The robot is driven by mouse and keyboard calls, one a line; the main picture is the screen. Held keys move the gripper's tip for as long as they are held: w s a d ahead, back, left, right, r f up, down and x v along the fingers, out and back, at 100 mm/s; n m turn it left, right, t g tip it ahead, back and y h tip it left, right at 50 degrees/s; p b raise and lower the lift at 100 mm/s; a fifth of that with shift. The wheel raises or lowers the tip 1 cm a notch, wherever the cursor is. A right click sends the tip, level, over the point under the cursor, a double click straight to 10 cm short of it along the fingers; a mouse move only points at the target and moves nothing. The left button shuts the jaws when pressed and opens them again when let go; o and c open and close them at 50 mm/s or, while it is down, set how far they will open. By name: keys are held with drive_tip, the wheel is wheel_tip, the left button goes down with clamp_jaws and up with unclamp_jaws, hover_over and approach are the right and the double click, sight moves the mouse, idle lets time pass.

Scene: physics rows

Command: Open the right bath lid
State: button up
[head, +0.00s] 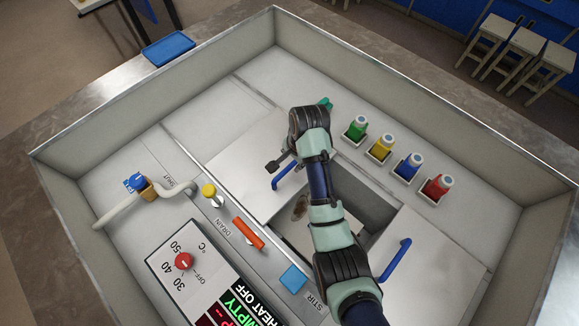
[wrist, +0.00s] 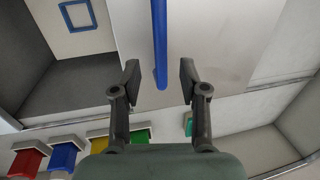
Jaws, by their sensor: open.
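Two pale lids with blue handles show in the head view. The left one (head: 226,170) lies flat, with its handle (head: 283,178) close to my gripper (head: 277,162). The right one (head: 448,262) lies at the lower right, with its handle (head: 396,259) clear of my gripper. Between them is an open bath well (head: 366,200), partly hidden by my arm. In the wrist view, my gripper (wrist: 160,80) is open, with the near lid's blue handle (wrist: 160,40) between its fingers in the picture. Gaps show on both sides; depth is unclear.
Green (head: 357,128), yellow (head: 381,147), blue (head: 408,167) and red (head: 437,187) bottles stand in holders along the back. Raised walls surround the station. A yellow knob (head: 209,191), an orange lever (head: 248,233) and a curved pipe (head: 120,211) are at the front left.

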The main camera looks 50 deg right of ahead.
sight(289, 167)
drive_tip(key=f, duration=0.2)
drive_tip(key=w+f+b, duration=0.1)
drive_tip(key=f, duration=0.1)
drive_tip(key=shift+f, duration=0.4)
clamp_jaws()
